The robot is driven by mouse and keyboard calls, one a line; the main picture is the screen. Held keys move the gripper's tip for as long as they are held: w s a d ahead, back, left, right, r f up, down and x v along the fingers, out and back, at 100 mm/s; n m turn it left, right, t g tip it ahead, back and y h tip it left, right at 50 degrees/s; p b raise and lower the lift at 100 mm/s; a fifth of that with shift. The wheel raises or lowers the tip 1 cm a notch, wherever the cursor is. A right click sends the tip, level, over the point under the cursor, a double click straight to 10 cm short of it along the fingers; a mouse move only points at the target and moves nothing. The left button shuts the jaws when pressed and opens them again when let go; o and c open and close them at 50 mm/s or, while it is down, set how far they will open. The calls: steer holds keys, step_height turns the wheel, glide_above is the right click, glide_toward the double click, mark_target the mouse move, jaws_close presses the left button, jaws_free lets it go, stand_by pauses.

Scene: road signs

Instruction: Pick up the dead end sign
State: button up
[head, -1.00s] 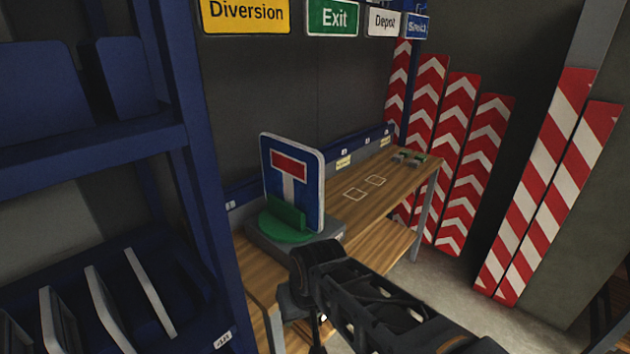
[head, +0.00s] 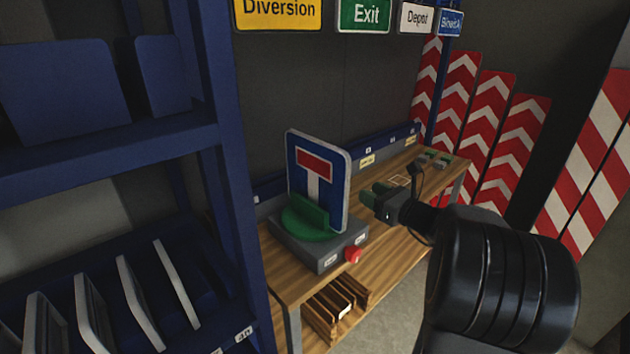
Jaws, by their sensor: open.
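The dead end sign (head: 333,167) is a blue square panel with a white T stem and a red bar. It stands upright, leaning slightly, in a green holder (head: 312,219) on a grey box (head: 318,252) with a red button (head: 352,255). The box sits on the near end of a wooden workbench.
The wooden bench (head: 283,284) runs back to the right, with small items (head: 436,160) at its far end. A wooden crate (head: 335,306) sits below. A blue shelf rack (head: 222,150) with upright panels stands close on the left. Red-and-white chevron boards (head: 480,135) line the back right.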

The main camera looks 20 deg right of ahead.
mark_target(348, 180)
steer(key=p+x, duration=0.1)
steer(key=x, duration=0.7)
steer(key=shift+r, duration=0.1)
steer(key=shift+p+x, duration=0.9)
steer(key=shift+x, duration=1.35)
steer(key=shift+w+d, duration=0.1)
steer(key=shift+d, duration=0.1)
jaws_close()
